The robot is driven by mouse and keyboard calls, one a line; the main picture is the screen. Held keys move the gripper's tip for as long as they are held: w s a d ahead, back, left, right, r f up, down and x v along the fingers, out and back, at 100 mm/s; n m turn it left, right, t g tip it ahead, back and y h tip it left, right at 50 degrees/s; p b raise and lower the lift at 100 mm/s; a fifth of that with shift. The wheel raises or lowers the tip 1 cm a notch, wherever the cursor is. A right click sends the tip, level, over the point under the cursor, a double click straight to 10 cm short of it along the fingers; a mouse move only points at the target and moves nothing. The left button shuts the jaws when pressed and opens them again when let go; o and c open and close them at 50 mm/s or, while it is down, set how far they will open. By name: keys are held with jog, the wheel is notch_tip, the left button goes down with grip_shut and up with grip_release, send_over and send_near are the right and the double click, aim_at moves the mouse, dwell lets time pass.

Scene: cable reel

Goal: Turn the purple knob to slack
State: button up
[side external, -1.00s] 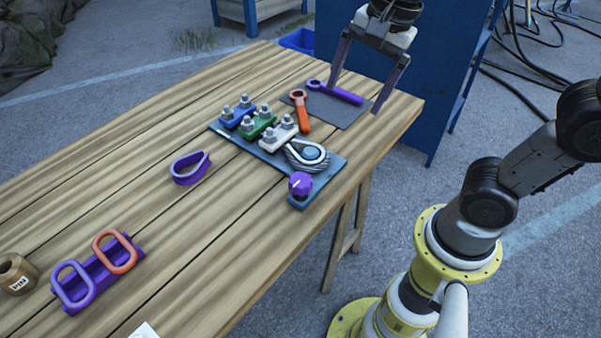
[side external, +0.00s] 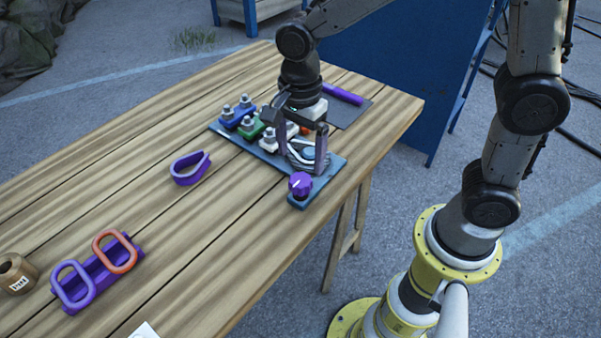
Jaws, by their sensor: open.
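The purple knob (side external: 300,184) stands at the near end of the dark blue base plate (side external: 331,174), with a small white mark on its top. My gripper (side external: 302,168) is open and points down over the plate, at the cable reel (side external: 294,156) just behind the knob in this view. Its fingers look apart from the knob, and I see nothing between them. The gripper partly hides the reel and the white clamp block (side external: 273,145). I cannot read which setting the knob's mark points to.
Blue (side external: 236,117) and green (side external: 250,127) clamp blocks with bolts sit on the plate's left. A purple-handled wrench (side external: 343,93) lies on a dark mat behind.

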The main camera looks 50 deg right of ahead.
aim_at(301, 180)
notch_tip(301, 180, down, 6)
jog(key=shift+f, duration=0.15)
dwell(0.3)
jog(key=c, duration=1.3)
jog(key=shift+c, duration=0.2)
